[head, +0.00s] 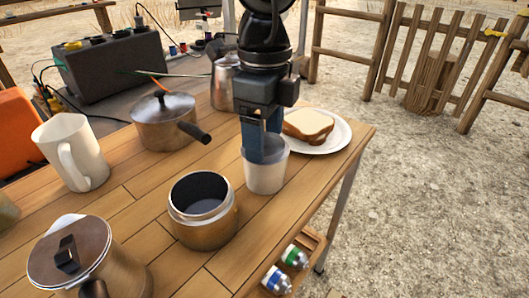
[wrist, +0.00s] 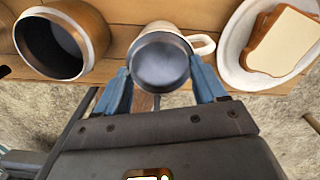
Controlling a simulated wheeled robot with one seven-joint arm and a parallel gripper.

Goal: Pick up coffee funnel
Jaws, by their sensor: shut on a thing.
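My gripper (head: 264,148) is over the table with its blue fingers pointing down. In the wrist view my gripper (wrist: 161,78) has its fingers pressed on both sides of a round grey metal piece, the coffee funnel (wrist: 160,64), whose open bowl faces the camera. A pale mug (head: 265,178) stands just below the fingers in the head view. Its rim and handle (wrist: 203,44) show behind the funnel in the wrist view. In the head view the fingers hide most of the funnel. I cannot tell whether it touches the mug.
An open moka pot base (head: 205,228) stands left of the mug. A plate (head: 338,140) with a sandwich (head: 307,125) lies to the right. A lidded pot (head: 163,120), a white mug (head: 75,150) and a moka pot top (head: 70,262) stand further left.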

